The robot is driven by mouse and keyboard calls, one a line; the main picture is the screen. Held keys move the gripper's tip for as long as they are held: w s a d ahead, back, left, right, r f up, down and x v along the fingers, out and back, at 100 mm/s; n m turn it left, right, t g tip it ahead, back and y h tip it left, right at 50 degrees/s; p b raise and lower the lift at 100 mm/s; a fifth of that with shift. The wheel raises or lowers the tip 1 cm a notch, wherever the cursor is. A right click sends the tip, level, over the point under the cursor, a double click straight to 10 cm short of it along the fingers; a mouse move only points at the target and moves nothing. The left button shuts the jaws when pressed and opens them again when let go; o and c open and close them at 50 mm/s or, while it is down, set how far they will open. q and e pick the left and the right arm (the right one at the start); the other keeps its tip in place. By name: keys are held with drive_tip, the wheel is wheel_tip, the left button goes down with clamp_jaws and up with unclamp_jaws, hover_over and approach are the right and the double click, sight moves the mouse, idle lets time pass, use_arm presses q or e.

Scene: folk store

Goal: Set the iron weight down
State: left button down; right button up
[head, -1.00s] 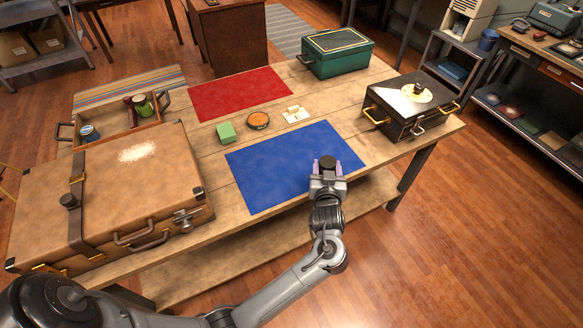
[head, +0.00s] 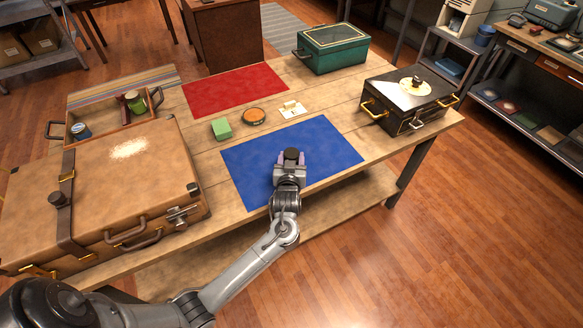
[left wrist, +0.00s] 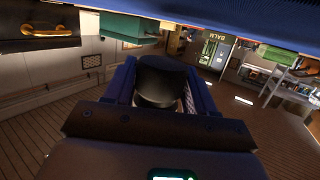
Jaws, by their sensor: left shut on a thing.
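My left gripper (head: 291,158) is over the blue mat (head: 324,152), near the mat's front middle. It is shut on the dark iron weight (head: 291,153), whose round black top shows between the fingers. In the left wrist view the iron weight (left wrist: 160,80) sits between the two fingers, with the blue mat (left wrist: 250,14) along the top edge. I cannot tell whether the weight touches the mat. My right gripper is not in view.
A green block (head: 221,129), a round orange tin (head: 253,117) and a small cream item (head: 291,109) lie behind the blue mat. A brown suitcase (head: 130,195) fills the left; a black box (head: 408,108) stands right. The red mat (head: 235,90) is bare.

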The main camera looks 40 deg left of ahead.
use_arm(q)
drive_tip(key=shift+f+b, duration=0.6)
drive_tip(key=shift+f, duration=1.25)
drive_tip(key=shift+c, duration=1.8)
unclamp_jaws()
drive_tip(key=shift+f, duration=0.15)
